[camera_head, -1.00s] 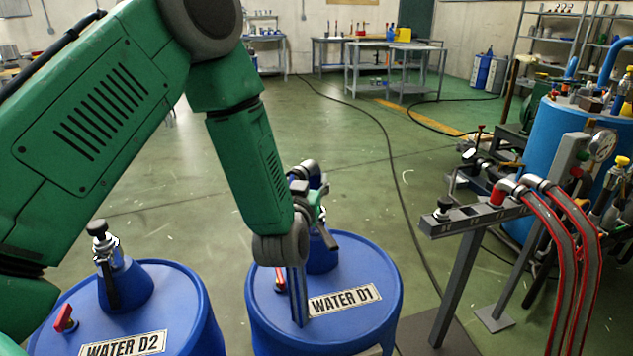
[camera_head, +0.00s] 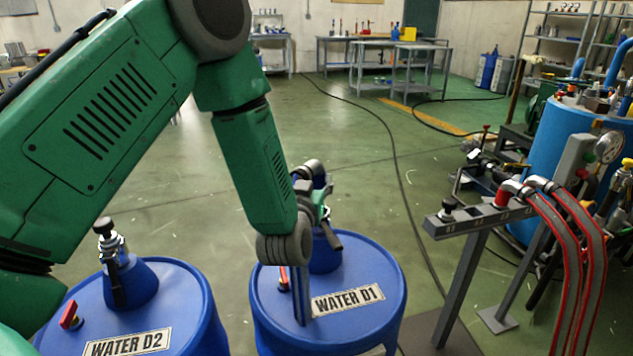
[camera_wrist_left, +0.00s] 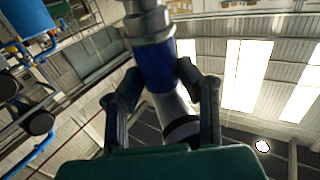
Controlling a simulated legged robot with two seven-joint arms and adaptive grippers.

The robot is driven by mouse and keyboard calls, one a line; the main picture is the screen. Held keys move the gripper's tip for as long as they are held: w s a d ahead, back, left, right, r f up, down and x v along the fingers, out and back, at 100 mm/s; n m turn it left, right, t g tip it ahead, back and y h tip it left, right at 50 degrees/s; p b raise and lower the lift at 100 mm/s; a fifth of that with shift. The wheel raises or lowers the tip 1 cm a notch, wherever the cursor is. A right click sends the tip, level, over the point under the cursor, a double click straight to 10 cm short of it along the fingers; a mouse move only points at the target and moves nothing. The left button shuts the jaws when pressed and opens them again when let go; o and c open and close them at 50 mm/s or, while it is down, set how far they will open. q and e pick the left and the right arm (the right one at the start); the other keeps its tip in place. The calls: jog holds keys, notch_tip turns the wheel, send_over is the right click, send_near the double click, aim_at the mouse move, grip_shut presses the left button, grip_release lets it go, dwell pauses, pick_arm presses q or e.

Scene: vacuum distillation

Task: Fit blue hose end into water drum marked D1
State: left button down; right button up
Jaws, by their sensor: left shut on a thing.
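The blue water drum marked D1 (camera_head: 384,276) stands at the lower middle of the head view, its raised blue neck (camera_head: 326,257) partly behind my gripper. My left gripper (camera_head: 319,203) is at that neck, partly hidden by its own wrist. It is shut on the hose end, whose grey metal elbow (camera_head: 312,170) shows above the fingers. In the left wrist view the left gripper (camera_wrist_left: 165,88) has its fingers on both sides of the hose end's blue band (camera_wrist_left: 154,66). Whether the end sits in the neck or above it, I cannot tell. My right gripper is not in view.
Drum D2 (camera_head: 185,300) stands left of D1, with a black-capped fitting (camera_head: 108,245) and a red handle (camera_head: 70,316). A grey stand (camera_head: 470,226) with red-edged hoses (camera_head: 570,245) is at right. A blue tank (camera_head: 560,140) stands behind it. Floor behind the drums is mostly open.

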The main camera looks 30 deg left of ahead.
pick_arm(q)
jog(key=shift+d+f, duration=0.2)
jog(key=shift+f, duration=0.1)
jog(key=shift+f+b, duration=0.6)
jog(key=shift+b, duration=0.05)
jog(key=shift+a+f, duration=0.1)
jog(key=shift+f, duration=0.25)
jog(key=shift+f+b, duration=0.5)
jog(key=shift+r, duration=0.15)
jog(key=shift+r+p, duration=1.45)
jog(key=shift+r, duration=0.05)
jog(key=shift+f, duration=0.1)
jog(key=shift+p, duration=0.3)
dwell(0.6)
